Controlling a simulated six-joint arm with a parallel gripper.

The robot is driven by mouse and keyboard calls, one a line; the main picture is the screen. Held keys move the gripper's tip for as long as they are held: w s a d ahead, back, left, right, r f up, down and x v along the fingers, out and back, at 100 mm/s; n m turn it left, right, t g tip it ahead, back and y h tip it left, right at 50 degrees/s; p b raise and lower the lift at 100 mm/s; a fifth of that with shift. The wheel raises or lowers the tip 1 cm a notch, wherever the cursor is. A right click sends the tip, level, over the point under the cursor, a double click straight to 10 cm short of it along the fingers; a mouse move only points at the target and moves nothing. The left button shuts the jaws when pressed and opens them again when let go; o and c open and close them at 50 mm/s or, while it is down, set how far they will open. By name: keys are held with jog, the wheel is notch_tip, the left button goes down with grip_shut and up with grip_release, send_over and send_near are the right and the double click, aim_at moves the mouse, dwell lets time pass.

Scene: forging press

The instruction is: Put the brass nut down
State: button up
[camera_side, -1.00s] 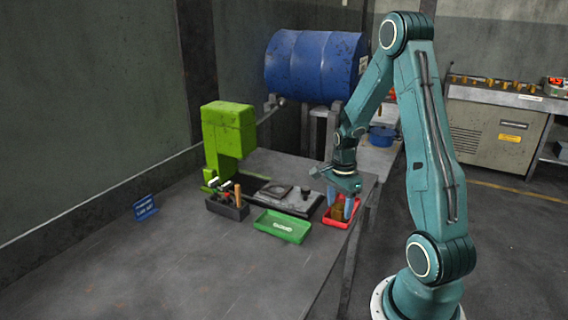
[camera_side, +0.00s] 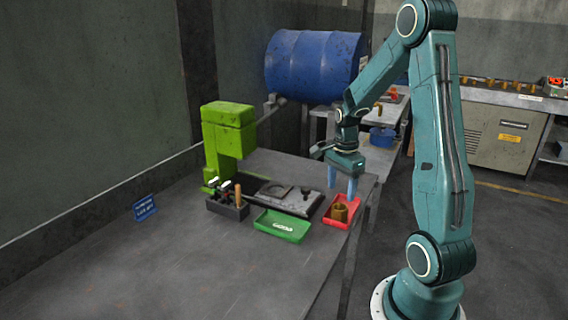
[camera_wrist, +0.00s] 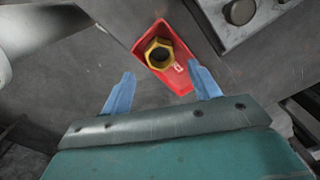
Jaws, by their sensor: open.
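The brass nut (camera_side: 340,212) sits in the red tray (camera_side: 354,207) near the right edge of the table. In the wrist view the nut (camera_wrist: 159,53) shows its hexagonal rim and dark hole, inside the red tray (camera_wrist: 181,84). My gripper (camera_side: 342,183) is above the tray, with its blue fingers apart and nothing between them. In the wrist view the gripper's fingertips (camera_wrist: 160,80) stand to either side, clear of the nut.
A green tray (camera_side: 282,225) lies left of the red one. A dark tool holder (camera_side: 228,208) and a green press (camera_side: 229,138) stand farther left, with a grey die plate (camera_side: 285,198) behind the green tray. The table's front left is clear.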

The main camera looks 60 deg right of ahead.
notch_tip(320, 180, up, 6)
jog(key=shift+r, duration=0.15)
dwell(0.7)
jog(key=a+r+n+t+h, duration=0.1)
jog(key=a+r+n, duration=0.3)
jog(key=a+n, duration=0.3)
jog(key=a+r+n+t, duration=0.2)
jog(key=a+r+n, duration=0.2)
jog(key=a, duration=0.4)
jog(key=s+a+r+n+t+y, duration=0.1)
jog(key=s+a+r+n+t, duration=0.1)
jog(key=s+a+n, duration=0.5)
jog(key=shift+s+a+n+t, duration=0.15)
jog(key=shift+a+n+t, duration=0.15)
jog(key=shift+a+n, duration=2.2)
jog(key=shift+d+n, duration=0.4)
